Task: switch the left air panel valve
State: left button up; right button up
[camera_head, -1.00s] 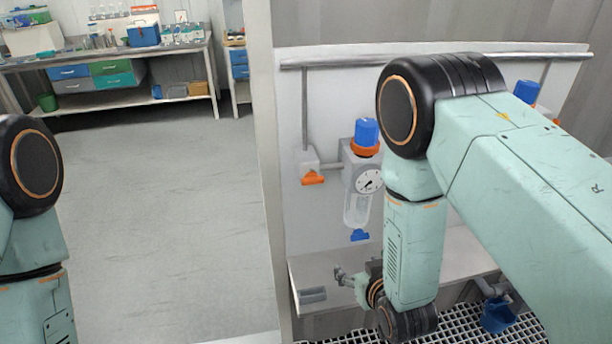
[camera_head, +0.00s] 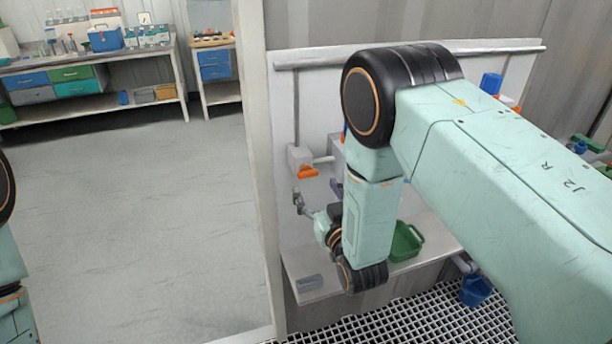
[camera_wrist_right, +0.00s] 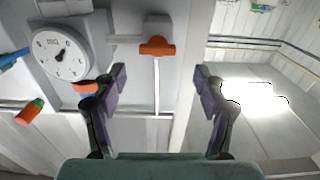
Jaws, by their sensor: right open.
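The left air panel valve has an orange handle (camera_head: 308,172) on a grey block on the white panel. It also shows in the right wrist view as an orange handle (camera_wrist_right: 158,46) on a pipe, at the upper middle. My right gripper (camera_head: 298,198) is just below the valve in the head view. In the wrist view its two fingers (camera_wrist_right: 160,78) are spread apart and empty, with the handle beyond the tips and between them in the picture. No contact shows. My left gripper is out of view; only part of the left arm shows at the left edge.
My right arm hides most of the regulator in the head view. A green bin (camera_head: 405,242) stands on the shelf below. Open floor (camera_head: 130,220) lies left of the panel post.

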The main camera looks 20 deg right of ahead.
aim_at(308, 175)
jog(key=w, duration=0.5)
jog(key=shift+d+p, duration=0.3)
jog(key=shift+p, duration=0.1)
jog(key=shift+w+a, duration=0.4)
jog(key=shift+w, duration=0.1)
jog(key=shift+w+d+f, duration=0.1)
jog(key=shift+d, duration=0.25)
jog(key=shift+c, duration=0.7)
jog(key=shift+a, duration=0.3)
jog(key=c, duration=0.4)
jog(key=shift+d, duration=0.2)
jog(key=c, duration=0.6)
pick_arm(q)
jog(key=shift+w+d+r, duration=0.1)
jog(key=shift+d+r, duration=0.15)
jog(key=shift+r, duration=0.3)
pick_arm(e)
jog(key=shift+a, duration=0.15)
